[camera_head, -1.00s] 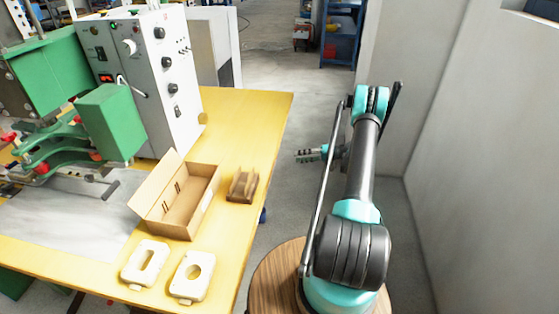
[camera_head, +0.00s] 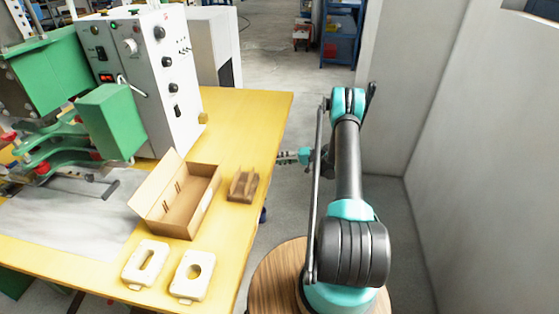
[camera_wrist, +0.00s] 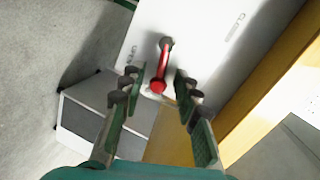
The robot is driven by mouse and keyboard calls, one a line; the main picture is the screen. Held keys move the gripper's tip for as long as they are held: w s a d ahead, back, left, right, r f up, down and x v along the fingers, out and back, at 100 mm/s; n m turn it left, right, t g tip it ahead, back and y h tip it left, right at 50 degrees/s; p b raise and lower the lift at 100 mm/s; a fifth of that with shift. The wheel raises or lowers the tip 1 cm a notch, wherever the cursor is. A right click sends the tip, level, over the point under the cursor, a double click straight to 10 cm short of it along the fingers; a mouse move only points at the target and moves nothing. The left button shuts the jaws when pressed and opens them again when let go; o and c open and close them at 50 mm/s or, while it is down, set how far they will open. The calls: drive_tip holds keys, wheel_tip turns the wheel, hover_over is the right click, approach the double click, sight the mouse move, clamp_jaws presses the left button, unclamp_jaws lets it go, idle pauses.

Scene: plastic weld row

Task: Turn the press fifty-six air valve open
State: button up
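A red valve lever (camera_wrist: 163,68) with a round red end shows in the wrist view. It hangs from a dark pivot on a pale panel (camera_wrist: 205,40) and slants slightly. Small lettering on the panel to its right is hard to read. My gripper (camera_wrist: 159,80) is open, with one finger on either side of the lever's lower end; I cannot tell whether they touch it. In the head view my gripper (camera_head: 288,157) is beyond the table's right edge, apart from the white press cabinet (camera_head: 150,75). The lever cannot be made out there.
The yellow table (camera_head: 262,120) bears an open cardboard box (camera_head: 180,222), a small brown holder (camera_head: 242,186) and two cream plates (camera_head: 146,263) (camera_head: 192,276). A green press (camera_head: 110,120) stands left. A wall (camera_head: 470,160) stands to my arm's right.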

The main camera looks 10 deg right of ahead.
clamp_jaws()
drive_tip(key=shift+w+f+m+g+y, duration=0.1)
drive_tip(key=shift+f+m+g+y, duration=0.3)
drive_tip(key=shift+m, duration=0.8)
drive_tip(key=shift+f, duration=0.1)
drive_tip(key=shift+o, duration=0.2)
unclamp_jaws()
drive_tip(key=v, duration=1.2)
